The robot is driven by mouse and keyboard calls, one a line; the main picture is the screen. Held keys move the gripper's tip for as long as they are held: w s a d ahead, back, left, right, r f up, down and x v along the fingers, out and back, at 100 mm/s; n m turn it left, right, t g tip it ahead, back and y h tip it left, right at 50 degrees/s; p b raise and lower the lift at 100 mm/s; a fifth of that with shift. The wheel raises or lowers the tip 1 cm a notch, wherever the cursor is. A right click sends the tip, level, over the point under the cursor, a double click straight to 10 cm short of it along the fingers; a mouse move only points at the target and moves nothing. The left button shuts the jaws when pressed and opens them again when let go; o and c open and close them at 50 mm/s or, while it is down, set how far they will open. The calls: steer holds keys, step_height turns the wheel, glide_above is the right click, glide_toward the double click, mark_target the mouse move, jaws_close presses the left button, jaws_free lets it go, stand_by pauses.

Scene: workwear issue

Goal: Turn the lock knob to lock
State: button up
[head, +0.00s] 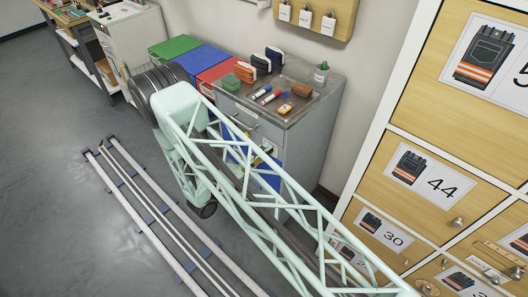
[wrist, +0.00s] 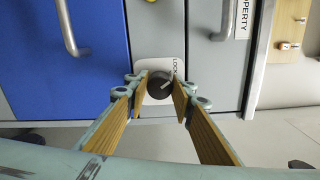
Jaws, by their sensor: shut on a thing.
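The lock knob (wrist: 158,90) is a dark round knob with a pale pointer line. It sits on a white plate (wrist: 165,65) with lettering that reads like LOCK along its right side. The pointer line slants toward the upper right of the wrist view. My gripper (wrist: 160,86) has its two wood-coloured fingers on either side of the knob, shut on it.
A blue door (wrist: 85,60) with a bar handle (wrist: 68,28) is left of the knob. A grey panel (wrist: 212,75) labelled PROPERTY is at right. In the head view, a grey cabinet (head: 302,135) carries small items, beside numbered wooden lockers (head: 405,215). Floor at left is largely open.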

steer(key=shift+n, duration=1.1)
steer(key=o, duration=0.8)
steer(key=shift+o, duration=0.2)
steer(key=shift+s+a, duration=0.15)
steer(key=v, duration=1.1)
steer(key=shift+s+a, duration=0.2)
steer(key=shift+a, duration=0.05)
